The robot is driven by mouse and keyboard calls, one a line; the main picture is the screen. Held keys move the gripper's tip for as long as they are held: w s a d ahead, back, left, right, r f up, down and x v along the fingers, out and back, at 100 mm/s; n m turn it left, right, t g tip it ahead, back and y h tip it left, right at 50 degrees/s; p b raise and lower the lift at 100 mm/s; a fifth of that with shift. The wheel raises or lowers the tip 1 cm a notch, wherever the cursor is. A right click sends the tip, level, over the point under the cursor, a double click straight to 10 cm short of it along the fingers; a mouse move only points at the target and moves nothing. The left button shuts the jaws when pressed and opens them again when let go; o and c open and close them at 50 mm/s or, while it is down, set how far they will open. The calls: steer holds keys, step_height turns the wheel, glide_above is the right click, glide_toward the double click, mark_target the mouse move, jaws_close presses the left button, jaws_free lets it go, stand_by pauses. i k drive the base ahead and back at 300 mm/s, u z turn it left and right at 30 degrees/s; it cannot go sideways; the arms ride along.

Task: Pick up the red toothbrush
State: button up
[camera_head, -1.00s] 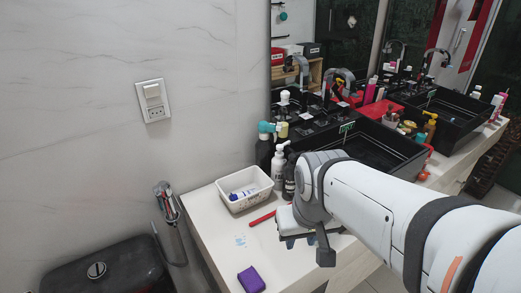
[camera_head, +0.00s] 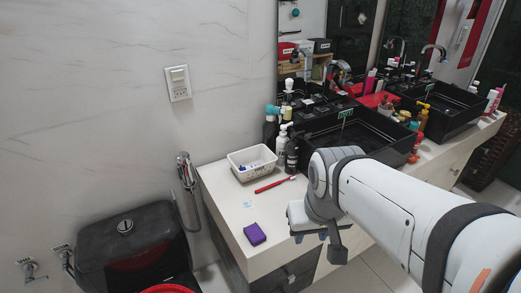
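The red toothbrush (camera_head: 274,184) lies flat on the pale countertop (camera_head: 225,203), just in front of the white basket. Its whole length shows, with one end toward the bottles at the right. My gripper (camera_head: 322,238) is at the counter's front edge, to the right of and nearer than the toothbrush, and apart from it. The arm and wrist cover part of the gripper, and its finger opening does not show clearly. Nothing is visibly held.
A white basket (camera_head: 242,171) with small items stands behind the toothbrush. Several bottles (camera_head: 281,147) stand right of it, before the black sink (camera_head: 351,128). A purple block (camera_head: 255,234) lies nearer. A black toilet (camera_head: 130,247) is at lower left.

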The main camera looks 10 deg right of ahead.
mark_target(293, 177)
steer(key=u, duration=1.85)
steer(key=k, duration=0.8)
steer(key=z, duration=1.2)
steer(key=i, duration=1)
steer(key=u, duration=0.05)
